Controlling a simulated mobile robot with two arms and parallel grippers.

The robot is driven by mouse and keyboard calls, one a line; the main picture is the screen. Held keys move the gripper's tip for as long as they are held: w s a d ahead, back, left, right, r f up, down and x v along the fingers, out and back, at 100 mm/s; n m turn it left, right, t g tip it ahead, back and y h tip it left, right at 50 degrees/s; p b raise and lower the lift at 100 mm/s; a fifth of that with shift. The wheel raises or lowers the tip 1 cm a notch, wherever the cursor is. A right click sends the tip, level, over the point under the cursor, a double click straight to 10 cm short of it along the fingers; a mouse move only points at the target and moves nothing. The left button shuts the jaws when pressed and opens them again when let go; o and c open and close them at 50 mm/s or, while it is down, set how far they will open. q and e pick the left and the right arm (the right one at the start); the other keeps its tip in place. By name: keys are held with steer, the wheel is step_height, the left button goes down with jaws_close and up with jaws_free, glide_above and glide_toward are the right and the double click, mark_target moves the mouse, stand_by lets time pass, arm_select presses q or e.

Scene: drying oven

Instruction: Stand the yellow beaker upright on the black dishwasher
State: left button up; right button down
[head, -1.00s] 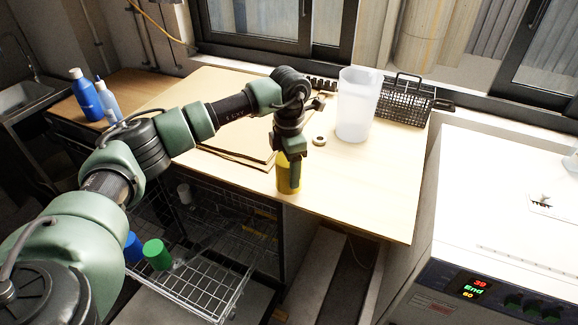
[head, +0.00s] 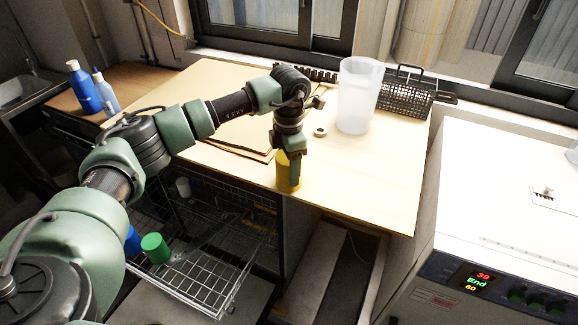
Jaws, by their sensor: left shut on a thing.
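The yellow beaker (head: 286,180) is upright in my left gripper (head: 291,160), which is shut on it from above. The fingers cover part of the beaker. The beaker shows over the front edge of the wooden worktop; I cannot tell whether its base touches the wood. The black dishwasher (head: 296,235) is below the worktop, with its front open and its wire rack (head: 205,285) pulled out. My right gripper is not in view.
A green cup (head: 155,248) and a blue cup (head: 132,240) are at the rack. On the worktop (head: 375,190) are a translucent pitcher (head: 357,97), a black wire basket (head: 405,95), a small ring (head: 320,132) and brown sheets (head: 235,138). The worktop's right front is clear.

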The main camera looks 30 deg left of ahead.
arm_select(q)
steer(key=shift+f, duration=0.1)
steer(key=o, duration=1.4)
steer(key=shift+r, duration=0.45)
step_height(320, 180, up, 7)
steer(key=shift+f+b, duration=0.1)
steer(key=shift+b, duration=0.95)
steer(key=shift+s, duration=0.1)
